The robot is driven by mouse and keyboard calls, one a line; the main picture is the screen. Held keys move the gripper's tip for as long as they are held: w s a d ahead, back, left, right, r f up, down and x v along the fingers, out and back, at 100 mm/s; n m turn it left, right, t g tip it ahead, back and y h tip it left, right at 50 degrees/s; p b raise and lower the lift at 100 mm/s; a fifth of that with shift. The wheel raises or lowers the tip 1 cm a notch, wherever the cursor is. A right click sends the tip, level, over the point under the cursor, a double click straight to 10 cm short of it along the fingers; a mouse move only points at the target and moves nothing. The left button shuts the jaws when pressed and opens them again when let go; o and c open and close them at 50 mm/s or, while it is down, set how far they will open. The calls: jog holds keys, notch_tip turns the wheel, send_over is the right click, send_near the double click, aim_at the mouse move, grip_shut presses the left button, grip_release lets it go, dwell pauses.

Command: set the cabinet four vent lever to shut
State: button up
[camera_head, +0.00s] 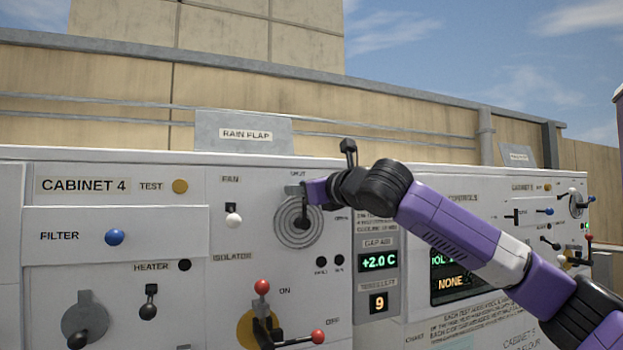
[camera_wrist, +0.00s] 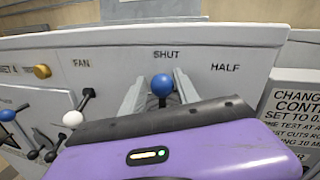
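The cabinet four vent (camera_head: 297,236) is a round grey ringed plate on the white panel, partly hidden by my gripper in the head view. Its lever's blue ball knob (camera_wrist: 162,85) shows in the wrist view, just below the SHUT label (camera_wrist: 166,55). The HALF label (camera_wrist: 225,67) is up and to the right of the knob. My gripper (camera_wrist: 160,88) has one finger on each side of the knob, with a narrow gap on both sides. The lever's shaft is hidden behind my gripper body. In the head view my gripper (camera_head: 308,197) is at the vent's top.
Left of the vent are a white-knobbed fan lever (camera_head: 233,217) and a blue filter knob (camera_head: 114,237). Red-knobbed isolator levers (camera_head: 262,288) stick out below. A rain flap plate (camera_head: 243,134) rises behind the panel's top edge. Displays (camera_head: 379,262) sit to the right.

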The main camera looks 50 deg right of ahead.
jog(key=shift+s+r, duration=0.15)
jog(key=shift+r, duration=0.05)
jog(key=b+v, duration=0.2)
jog(key=v, duration=0.6)
jog(key=shift+b, duration=0.35)
